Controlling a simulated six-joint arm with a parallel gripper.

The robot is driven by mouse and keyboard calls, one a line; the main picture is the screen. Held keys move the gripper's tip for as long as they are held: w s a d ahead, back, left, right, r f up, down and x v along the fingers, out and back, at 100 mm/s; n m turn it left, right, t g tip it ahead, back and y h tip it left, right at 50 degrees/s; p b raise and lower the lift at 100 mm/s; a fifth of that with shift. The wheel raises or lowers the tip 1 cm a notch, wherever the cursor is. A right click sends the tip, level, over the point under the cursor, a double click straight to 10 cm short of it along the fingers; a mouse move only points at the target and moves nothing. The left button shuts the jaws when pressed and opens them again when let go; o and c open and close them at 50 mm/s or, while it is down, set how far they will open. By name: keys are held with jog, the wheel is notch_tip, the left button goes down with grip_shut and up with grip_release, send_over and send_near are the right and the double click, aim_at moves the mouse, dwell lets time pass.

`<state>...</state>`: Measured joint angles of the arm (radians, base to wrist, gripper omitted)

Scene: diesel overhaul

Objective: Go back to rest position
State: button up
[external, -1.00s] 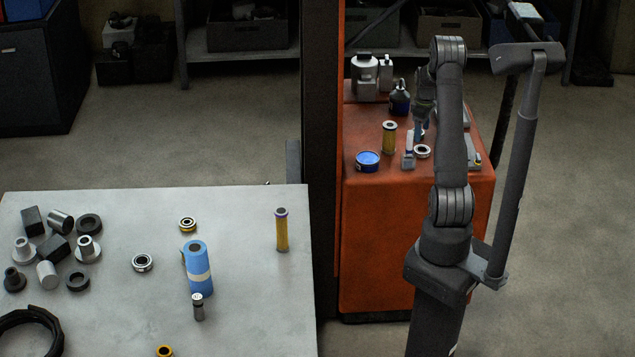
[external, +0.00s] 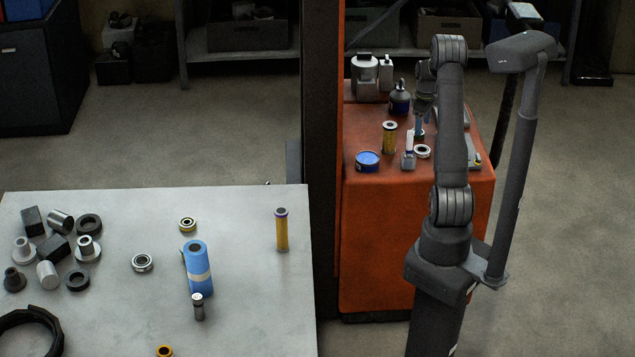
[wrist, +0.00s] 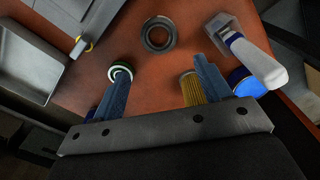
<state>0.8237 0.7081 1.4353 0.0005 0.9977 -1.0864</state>
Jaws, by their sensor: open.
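My gripper (external: 419,126) is over the orange cabinet top (external: 355,120), its blue fingers pointing down. In the wrist view my gripper (wrist: 160,80) has its two blue fingers wide apart with bare orange surface between them. A round green-and-white ended part (wrist: 120,72) shows at the left finger; I cannot tell whether they touch. A yellow filter (wrist: 189,88) is partly hidden behind the right finger; it stands upright in the external view (external: 389,138). A bearing ring (wrist: 159,34) lies flat beyond the fingers.
A white-handled tool (wrist: 255,60) and a blue tin (external: 368,161) are close by. A black bottle (external: 400,99) and a silver canister (external: 365,76) stand at the back. A metal tray (wrist: 30,60) is at the left in the wrist view. The grey table (external: 100,325) holds several parts.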

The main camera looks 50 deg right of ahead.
aim_at(421, 146)
notch_tip(421, 146, down, 10)
jog(key=shift+f, duration=0.15)
notch_tip(421, 146, up, 3)
jog(key=shift+r, duration=0.75)
